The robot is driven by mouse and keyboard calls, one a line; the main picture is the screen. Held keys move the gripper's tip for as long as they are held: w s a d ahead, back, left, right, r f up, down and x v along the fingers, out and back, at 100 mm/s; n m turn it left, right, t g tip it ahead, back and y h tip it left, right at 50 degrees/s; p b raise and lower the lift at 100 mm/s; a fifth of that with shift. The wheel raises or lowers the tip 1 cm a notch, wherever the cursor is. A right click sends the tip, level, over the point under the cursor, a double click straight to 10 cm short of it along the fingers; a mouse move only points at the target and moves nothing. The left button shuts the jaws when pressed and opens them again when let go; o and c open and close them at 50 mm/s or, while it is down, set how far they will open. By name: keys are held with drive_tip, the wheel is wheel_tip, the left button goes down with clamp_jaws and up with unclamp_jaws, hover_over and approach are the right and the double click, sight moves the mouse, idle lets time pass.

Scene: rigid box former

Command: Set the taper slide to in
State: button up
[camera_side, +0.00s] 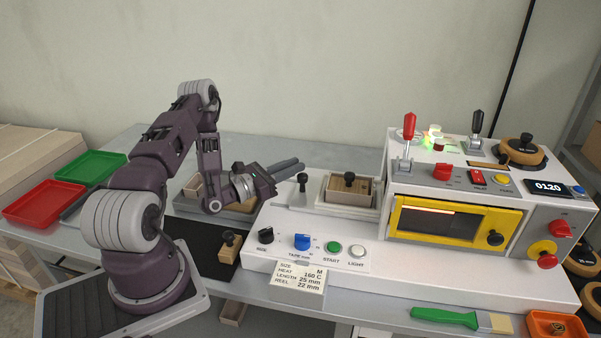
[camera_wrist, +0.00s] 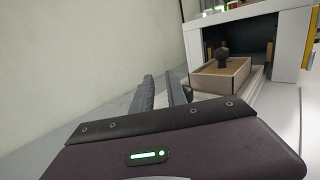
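No part carries a readable taper slide label. A low carriage (camera_side: 330,205) at the machine's left holds an open cardboard box (camera_side: 352,197) with a black-knobbed block in it; the box also shows in the wrist view (camera_wrist: 222,78), outside the machine's dark opening. A separate black knob (camera_side: 303,180) stands upright left of the box. My gripper (camera_side: 301,163) is above and left of this knob, its two grey fingers pointing right. In the wrist view my gripper (camera_wrist: 160,78) is open, with an empty gap between the fingers, left of the box.
The machine (camera_side: 490,180) has a red lever (camera_side: 408,130), a black lever (camera_side: 477,122) and a yellow-framed window (camera_side: 450,222). Front knobs and a card (camera_side: 298,279) lie below the carriage. Red (camera_side: 45,203) and green (camera_side: 92,166) trays sit at left.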

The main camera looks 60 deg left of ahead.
drive_tip(key=shift+s+d+f, duration=0.15)
drive_tip(key=shift+s+f, duration=0.05)
drive_tip(key=shift+s, duration=0.25)
drive_tip(key=shift+s+d+f, duration=0.1)
drive_tip(key=shift+s+f, duration=0.1)
drive_tip(key=shift+s, duration=0.25)
drive_tip(key=shift+c, duration=0.6)
drive_tip(key=shift+o, duration=0.6)
drive_tip(key=shift+s, duration=1.5)
drive_tip(key=shift+s+r, duration=0.2)
drive_tip(key=shift+s, duration=0.15)
